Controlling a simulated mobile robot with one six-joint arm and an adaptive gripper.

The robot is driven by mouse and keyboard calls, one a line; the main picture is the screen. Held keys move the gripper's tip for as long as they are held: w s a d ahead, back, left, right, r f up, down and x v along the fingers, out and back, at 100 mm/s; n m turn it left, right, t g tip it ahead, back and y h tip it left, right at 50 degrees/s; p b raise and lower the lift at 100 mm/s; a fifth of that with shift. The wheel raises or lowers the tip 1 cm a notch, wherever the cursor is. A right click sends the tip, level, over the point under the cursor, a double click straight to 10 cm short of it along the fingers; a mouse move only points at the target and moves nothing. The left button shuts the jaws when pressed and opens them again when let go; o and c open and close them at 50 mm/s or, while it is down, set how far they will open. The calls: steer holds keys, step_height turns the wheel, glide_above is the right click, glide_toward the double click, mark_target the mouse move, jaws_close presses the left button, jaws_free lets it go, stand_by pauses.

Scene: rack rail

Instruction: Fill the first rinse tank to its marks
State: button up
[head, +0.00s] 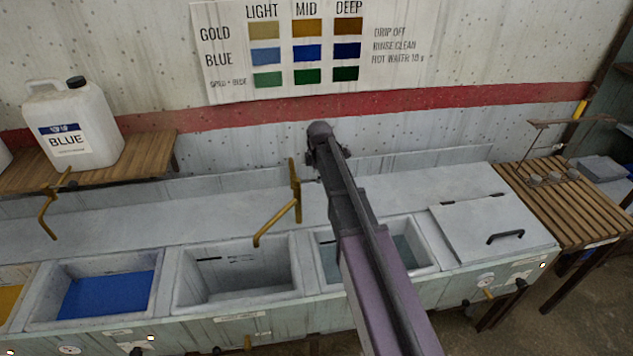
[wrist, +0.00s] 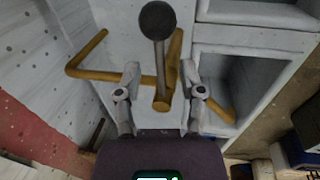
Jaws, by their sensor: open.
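The empty rinse tank (head: 237,283) is a pale open basin with dark marks high on its back wall; I see no water in it. A brass tap (head: 296,196) stands behind it, with its spout reaching down over the tank's back edge. In the wrist view my gripper (wrist: 160,68) is open, its fingers on either side of a grey lever with a dark ball knob (wrist: 157,20). Brass pipe (wrist: 88,62) shows beside and behind the fingers. I cannot tell whether the fingers touch the lever. My gripper is not clear in the head view.
A blue-filled tank (head: 107,296) is on the left, with another brass tap (head: 46,215) behind. A tank of greyish water (head: 415,245) is partly behind my arm. A lidded tank (head: 480,230) and slatted rack (head: 555,200) are right. A BLUE jug (head: 72,130) stands on a shelf.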

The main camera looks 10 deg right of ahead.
steer(key=shift+w+f+b, duration=0.1)
steer(key=shift+f+b, duration=0.3)
steer(key=shift+f, duration=0.25)
jaws_close()
